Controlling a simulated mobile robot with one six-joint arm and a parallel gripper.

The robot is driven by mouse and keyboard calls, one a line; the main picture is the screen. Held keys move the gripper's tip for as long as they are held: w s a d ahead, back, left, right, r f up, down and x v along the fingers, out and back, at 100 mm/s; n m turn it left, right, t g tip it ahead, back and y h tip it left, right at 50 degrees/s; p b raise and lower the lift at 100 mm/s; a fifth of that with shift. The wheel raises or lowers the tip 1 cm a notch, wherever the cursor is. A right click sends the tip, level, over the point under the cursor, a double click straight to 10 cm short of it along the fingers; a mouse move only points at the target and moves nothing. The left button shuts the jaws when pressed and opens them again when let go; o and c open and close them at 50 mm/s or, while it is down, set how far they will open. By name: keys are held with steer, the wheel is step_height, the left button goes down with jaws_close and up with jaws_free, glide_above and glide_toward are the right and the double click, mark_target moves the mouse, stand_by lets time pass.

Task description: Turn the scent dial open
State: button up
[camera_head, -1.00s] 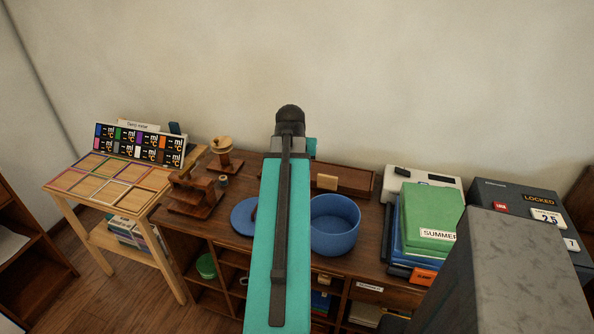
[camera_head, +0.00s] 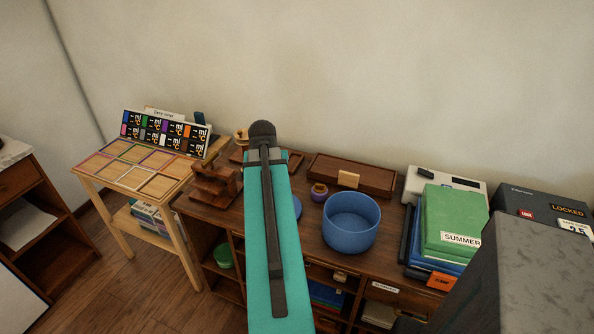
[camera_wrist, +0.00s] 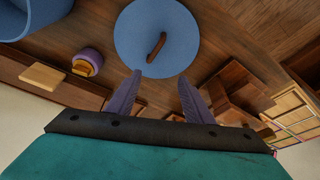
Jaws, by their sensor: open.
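No part is clearly marked as the scent dial. A small round purple piece with a light wooden top (camera_head: 319,192) stands between the blue bowl and my arm; it also shows in the wrist view (camera_wrist: 88,62), left of my fingers. My gripper (camera_wrist: 160,88) is open and empty in the wrist view, its two purple-grey fingers apart. Beyond the fingertips is a round blue lid (camera_wrist: 178,22) with a brown handle; in the head view my teal arm covers most of it. The head view hides my fingers behind the arm.
A blue bowl (camera_head: 350,240) and a long wooden box (camera_head: 378,178) stand on the dark wooden cabinet. Dark wooden stands (camera_head: 215,185) are left of my arm. Green and blue boxes (camera_head: 450,215) are stacked at right. A light wooden table (camera_head: 145,180) stands at far left.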

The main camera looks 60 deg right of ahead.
steer(key=w+a+f+n, duration=0.1)
steer(key=w+a, duration=0.2)
steer(key=w+a+f, duration=0.2)
steer(key=w+a, duration=0.1)
steer(key=w+a+f+n+y, duration=0.1)
steer(key=w+a+f, duration=0.1)
steer(key=a, duration=0.1)
steer(key=shift+w+n, duration=0.3)
steer(key=shift+w, duration=0.1)
steer(key=w+a+f+n+y, duration=0.1)
steer(key=w+a+f+n, duration=0.3)
steer(key=a, duration=0.7)
steer(key=w+a+f+n+g, duration=0.15)
steer(key=a+f, duration=0.45)
steer(key=a, duration=0.6)
steer(key=w+a+f+n+y, duration=0.15)
steer(key=w+a+f, duration=0.3)
steer(key=a, duration=0.65)
steer(key=s+a+f+n+g, duration=0.2)
steer(key=s+a+f+n, duration=0.1)
steer(key=s+a+f, duration=0.65)
steer(key=s+f+g, duration=0.2)
steer(key=s+f, duration=0.4)
steer(key=s, duration=0.3)
steer(key=s+f+g, duration=0.2)
steer(key=s+f, duration=0.4)
steer(key=s, duration=0.3)
steer(key=shift+s+a, duration=0.15)
steer(key=shift+a, duration=0.05)
steer(key=shift+f, duration=0.1)
